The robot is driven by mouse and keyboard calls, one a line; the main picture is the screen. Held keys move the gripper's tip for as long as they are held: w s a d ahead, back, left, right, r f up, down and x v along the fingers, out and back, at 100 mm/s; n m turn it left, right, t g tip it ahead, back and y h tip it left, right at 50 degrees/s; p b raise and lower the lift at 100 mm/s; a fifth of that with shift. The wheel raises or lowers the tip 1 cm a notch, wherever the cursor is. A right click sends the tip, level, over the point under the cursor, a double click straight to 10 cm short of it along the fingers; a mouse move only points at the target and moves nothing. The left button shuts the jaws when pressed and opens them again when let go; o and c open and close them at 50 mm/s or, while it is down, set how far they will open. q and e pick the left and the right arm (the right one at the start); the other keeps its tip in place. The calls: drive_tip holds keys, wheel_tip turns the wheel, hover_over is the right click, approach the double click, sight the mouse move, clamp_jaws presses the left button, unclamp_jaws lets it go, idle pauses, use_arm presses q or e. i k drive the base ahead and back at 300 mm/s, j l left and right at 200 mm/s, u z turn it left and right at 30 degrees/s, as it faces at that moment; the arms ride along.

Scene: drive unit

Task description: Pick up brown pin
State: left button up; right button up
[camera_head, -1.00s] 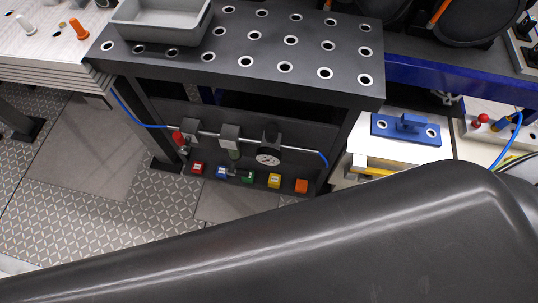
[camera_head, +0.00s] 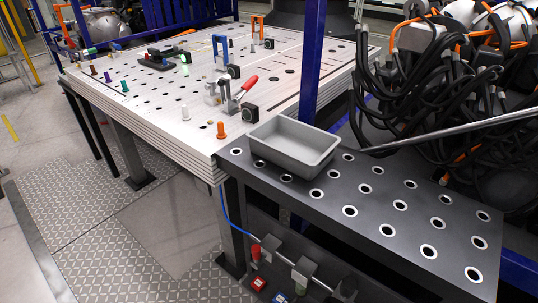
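A white perforated table (camera_head: 150,125) fills the upper left, with small coloured pins standing on it. A small brownish pin (camera_head: 93,70) stands near its left edge; it is too small for me to be sure of its colour. Beside it along that edge are a purple pin (camera_head: 107,77) and a teal pin (camera_head: 125,87). An orange pin (camera_head: 221,130) stands near the front corner, and a white pin (camera_head: 185,113) stands behind it. Neither of my grippers is in view.
A grey open bin (camera_head: 293,146) sits on the dark perforated bench (camera_head: 385,205) and looks empty. A red-handled clamp (camera_head: 237,92) stands on the white table. A blue post (camera_head: 314,60) rises behind the bin. Dark cables (camera_head: 440,90) crowd the right. The floor at left (camera_head: 120,220) is clear.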

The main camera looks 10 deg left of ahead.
sight(92, 66)
drive_tip(key=i+j, duration=0.15)
drive_tip(key=j, duration=0.25)
drive_tip(key=i+j, duration=0.15)
drive_tip(key=j, duration=0.3)
drive_tip(key=i+j, duration=0.15)
drive_tip(key=j, duration=0.25)
drive_tip(key=i+j, duration=0.15)
drive_tip(key=j, duration=0.25)
drive_tip(key=i+j, duration=0.15)
drive_tip(key=j, duration=0.3)
drive_tip(key=i+j, duration=0.15)
drive_tip(key=j, duration=0.25)
drive_tip(key=i+j, duration=0.15)
drive_tip(key=j, duration=0.3)
drive_tip(key=i+j, duration=0.15)
drive_tip(key=j, duration=0.25)
drive_tip(key=i+j, duration=0.25)
drive_tip(key=j, duration=0.2)
drive_tip(key=i+j, duration=0.25)
drive_tip(key=j, duration=0.2)
drive_tip(key=i+j, duration=0.25)
drive_tip(key=j, duration=0.2)
drive_tip(key=i+j+u, duration=0.1)
drive_tip(key=i+j, duration=0.15)
drive_tip(key=j, duration=0.2)
drive_tip(key=i+j, duration=0.25)
drive_tip(key=j, duration=0.15)
